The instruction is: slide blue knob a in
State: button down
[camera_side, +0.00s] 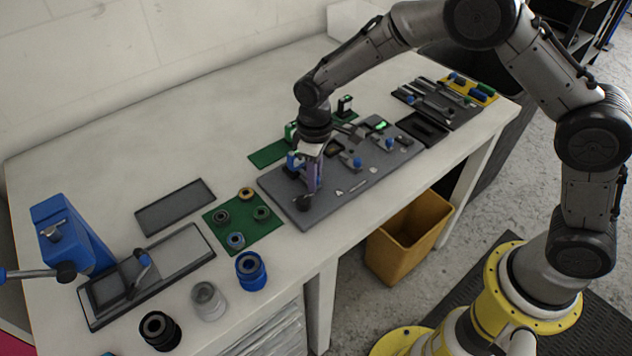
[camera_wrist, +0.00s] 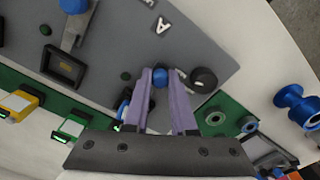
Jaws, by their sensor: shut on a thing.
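The grey panel (camera_side: 375,178) lies on the bench with sliders and printed marks. My gripper (camera_side: 311,190) points down at the panel's near left end. In the wrist view, the purple fingers of my gripper (camera_wrist: 161,78) are shut on a small blue knob (camera_wrist: 159,77) between their tips. A printed letter A (camera_wrist: 163,25) is close to this knob. The fingers hide the knob in the side view. How far its slider is in cannot be told.
A black round knob (camera_wrist: 204,79) is just right of my fingers. Other blue knobs (camera_side: 357,162) (camera_side: 389,142) stand farther along the panel. A green mat (camera_side: 228,230) with several rings lies left, near blue, grey and black spools. A yellow bin (camera_side: 408,238) stands below the bench edge.

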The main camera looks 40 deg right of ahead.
jog(key=c, duration=0.9)
grip_release()
jog(key=shift+s+d+f, duration=0.15)
jog(key=shift+s+f, duration=0.15)
jog(key=shift+f, duration=0.1)
jog(key=shift+w+r, duration=0.15)
jog(key=shift+r, duration=1.15)
jog(key=shift+w+r, duration=0.1)
jog(key=shift+r, duration=1.15)
jog(key=shift+s+r, duration=0.5)
jog(key=shift+s, duration=0.5)
jog(key=shift+s+r, duration=0.5)
jog(key=shift+s, duration=0.5)
jog(key=shift+s+r, duration=0.5)
jog(key=shift+s, duration=0.5)
